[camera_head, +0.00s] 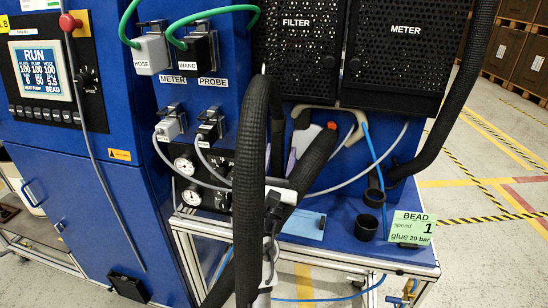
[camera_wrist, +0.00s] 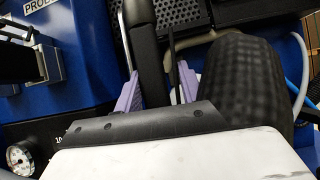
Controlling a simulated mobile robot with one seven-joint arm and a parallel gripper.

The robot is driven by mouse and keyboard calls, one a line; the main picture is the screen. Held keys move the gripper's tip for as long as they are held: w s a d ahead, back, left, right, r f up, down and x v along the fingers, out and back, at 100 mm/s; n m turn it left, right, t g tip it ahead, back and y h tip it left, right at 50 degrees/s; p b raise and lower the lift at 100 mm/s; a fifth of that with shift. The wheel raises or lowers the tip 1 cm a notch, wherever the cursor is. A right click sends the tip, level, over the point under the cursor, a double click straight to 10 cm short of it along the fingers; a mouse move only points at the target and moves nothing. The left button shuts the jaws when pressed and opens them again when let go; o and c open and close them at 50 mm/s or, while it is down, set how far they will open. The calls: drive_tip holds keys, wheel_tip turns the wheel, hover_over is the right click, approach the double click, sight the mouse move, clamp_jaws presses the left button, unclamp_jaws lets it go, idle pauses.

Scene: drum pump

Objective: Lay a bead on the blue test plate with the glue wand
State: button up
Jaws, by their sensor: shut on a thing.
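The light blue test plate (camera_head: 305,224) lies flat on the blue bench top, partly behind a black ribbed hose and arm parts. My gripper (camera_wrist: 158,88) shows two purple fingers in the wrist view, shut on a dark upright thing, apparently the glue wand (camera_wrist: 148,40). In the head view, my gripper (camera_head: 291,160) is mostly hidden behind the ribbed hoses, above and behind the plate. The wand's tip and its distance from the plate are hidden. No bead can be made out on the visible part of the plate.
Thick black ribbed hoses (camera_head: 256,150) hang in front of the bench; one fills the right of the wrist view (camera_wrist: 242,90). A black cup (camera_head: 367,228) and a green BEAD card (camera_head: 411,228) stand right of the plate. The machine's screen (camera_head: 42,70) reads RUN.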

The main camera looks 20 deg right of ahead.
sight(280, 177)
drive_tip(key=shift+f+b, duration=2.75)
drive_tip(key=shift+b, duration=0.15)
drive_tip(key=shift+f, duration=0.25)
drive_tip(key=shift+a+f+b, duration=0.15)
drive_tip(key=shift+f+b, duration=0.1)
drive_tip(key=shift+b, duration=0.1)
drive_tip(key=shift+w, duration=0.1)
